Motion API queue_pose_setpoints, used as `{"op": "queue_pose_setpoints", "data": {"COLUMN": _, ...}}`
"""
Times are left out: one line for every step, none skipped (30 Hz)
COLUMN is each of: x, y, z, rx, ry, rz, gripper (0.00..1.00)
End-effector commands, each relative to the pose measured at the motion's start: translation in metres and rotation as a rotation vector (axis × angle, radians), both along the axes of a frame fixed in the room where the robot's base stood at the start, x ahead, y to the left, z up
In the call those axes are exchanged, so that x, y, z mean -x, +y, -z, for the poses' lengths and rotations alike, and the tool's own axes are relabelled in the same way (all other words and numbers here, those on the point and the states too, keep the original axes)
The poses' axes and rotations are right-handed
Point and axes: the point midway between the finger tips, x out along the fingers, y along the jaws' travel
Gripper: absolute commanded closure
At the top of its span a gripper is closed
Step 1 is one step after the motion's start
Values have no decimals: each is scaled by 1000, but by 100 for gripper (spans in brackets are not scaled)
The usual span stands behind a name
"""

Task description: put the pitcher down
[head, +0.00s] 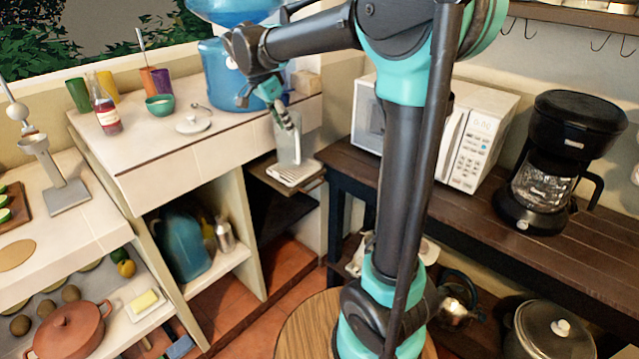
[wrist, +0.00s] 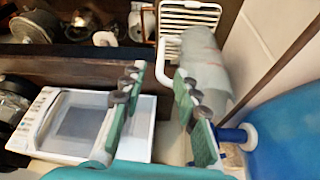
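The pitcher (head: 289,147) is a clear, greyish vessel, upright on a white slatted drip tray (head: 296,174) below the counter's right end. In the wrist view the pitcher (wrist: 207,57) has a pale handle (wrist: 164,62) on its left side. My gripper (head: 283,112) is at the pitcher's upper part in the head view. In the wrist view my gripper (wrist: 159,75) has its two green-padded fingers spread apart, with the handle in the gap near the tips. The right finger overlaps the pitcher's body in the picture; I cannot tell whether they touch.
A blue water dispenser (head: 222,77) stands on the counter just behind; its tap (wrist: 236,136) is close to my right finger. A microwave (head: 470,135) and coffee maker (head: 560,150) stand on the dark table to the right. A lidded pot (head: 550,330) sits below.

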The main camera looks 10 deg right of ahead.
Motion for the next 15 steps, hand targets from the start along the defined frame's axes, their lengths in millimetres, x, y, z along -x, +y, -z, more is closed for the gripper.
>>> {"op": "queue_pose_setpoints", "data": {"x": 5, "y": -7, "z": 6, "rx": -5, "ry": 8, "rz": -22, "gripper": 69}}
{"op": "queue_pose_setpoints", "data": {"x": 9, "y": -11, "z": 11, "rx": -10, "ry": 14, "rz": -45, "gripper": 69}}
{"op": "queue_pose_setpoints", "data": {"x": 16, "y": -19, "z": 20, "rx": -19, "ry": 27, "rz": -83, "gripper": 69}}
{"op": "queue_pose_setpoints", "data": {"x": 22, "y": -25, "z": 28, "rx": -25, "ry": 35, "rz": -119, "gripper": 69}}
{"op": "queue_pose_setpoints", "data": {"x": 29, "y": -32, "z": 37, "rx": -33, "ry": 44, "rz": -160, "gripper": 69}}
{"op": "queue_pose_setpoints", "data": {"x": 40, "y": -42, "z": 50, "rx": -44, "ry": 57, "rz": -222, "gripper": 69}}
{"op": "queue_pose_setpoints", "data": {"x": 49, "y": -50, "z": 60, "rx": -53, "ry": 64, "rz": -270, "gripper": 69}}
{"op": "queue_pose_setpoints", "data": {"x": 60, "y": -58, "z": 71, "rx": -60, "ry": 71, "rz": -324, "gripper": 69}}
{"op": "queue_pose_setpoints", "data": {"x": 74, "y": -67, "z": 86, "rx": -69, "ry": 77, "rz": -397, "gripper": 69}}
{"op": "queue_pose_setpoints", "data": {"x": 86, "y": -75, "z": 98, "rx": -76, "ry": 81, "rz": -452, "gripper": 69}}
{"op": "queue_pose_setpoints", "data": {"x": 98, "y": -81, "z": 109, "rx": -80, "ry": 82, "rz": -509, "gripper": 69}}
{"op": "queue_pose_setpoints", "data": {"x": 114, "y": -89, "z": 125, "rx": -84, "ry": 80, "rz": -586, "gripper": 69}}
{"op": "queue_pose_setpoints", "data": {"x": 127, "y": -94, "z": 136, "rx": -85, "ry": 79, "rz": -641, "gripper": 69}}
{"op": "queue_pose_setpoints", "data": {"x": 139, "y": -99, "z": 147, "rx": -83, "ry": 74, "rz": -696, "gripper": 69}}
{"op": "queue_pose_setpoints", "data": {"x": 155, "y": -104, "z": 160, "rx": -79, "ry": 67, "rz": -766, "gripper": 69}}
